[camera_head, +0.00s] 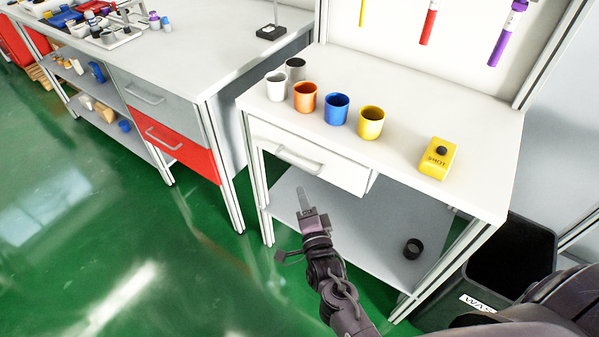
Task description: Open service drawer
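The white drawer (335,174) sits under the top of the right-hand workbench, with a pale bar handle (298,160) across its front.
Several cups stand on the white benchtop (430,108), among them a blue cup (336,109) and a yellow cup (371,122). A yellow box with a black button (438,158) is to their right. A neighbouring bench has a red drawer (165,143). A black bin (512,262) stands at right.

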